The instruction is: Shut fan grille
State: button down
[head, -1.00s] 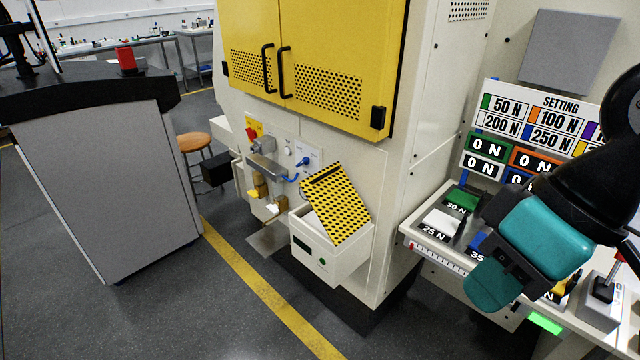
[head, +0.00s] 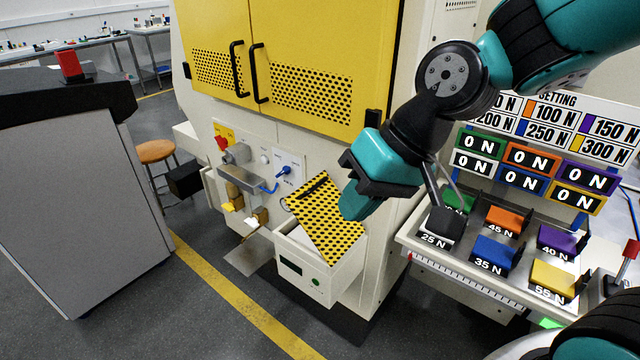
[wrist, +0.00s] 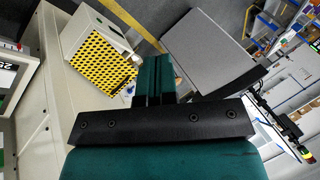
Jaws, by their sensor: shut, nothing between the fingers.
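The fan grille, a yellow panel with black holes (head: 322,222), stands open and tilted above a white box (head: 345,282) on the machine's lower front. The box has a small display and a green button. In the wrist view the grille (wrist: 98,62) shows left of my fingers, still at an angle to its box. My gripper (head: 354,206) is shut and empty, at the right edge of the grille in the head view, covering a bit of that edge. I cannot tell whether they touch.
A bench with coloured weight blocks (head: 491,251) and a setting board (head: 560,125) stands at right, under my arm. Yellow cabinet doors (head: 312,60) are above the grille. A blue-handled valve (head: 283,171) is left of it. A grey console (head: 80,190) stands at left.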

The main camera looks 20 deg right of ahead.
jog(key=w+d+f+m+t+b, duration=0.1)
jog(key=w+d+f+m+t, duration=0.1)
jog(key=w+d+f+m, duration=0.35)
jog(key=w+d+f+m+t+b, duration=0.1)
jog(key=w+d+f+m+t, duration=0.15)
jog(key=w, duration=0.55)
jog(key=w+d+f+m+t+b, duration=0.1)
jog(key=w+d+f+m+t, duration=0.1)
jog(key=w+d+f+m, duration=0.3)
jog(key=r+p+x, duration=0.1)
jog(key=x, duration=0.3)
jog(key=w+a+p+x, duration=0.1)
jog(key=x, duration=0.4)
jog(key=r+p+x, duration=0.1)
jog(key=p+x, duration=0.1)
jog(key=x, duration=0.3)
jog(key=shift+w+a+r, duration=0.25)
jog(key=shift+w, duration=0.25)
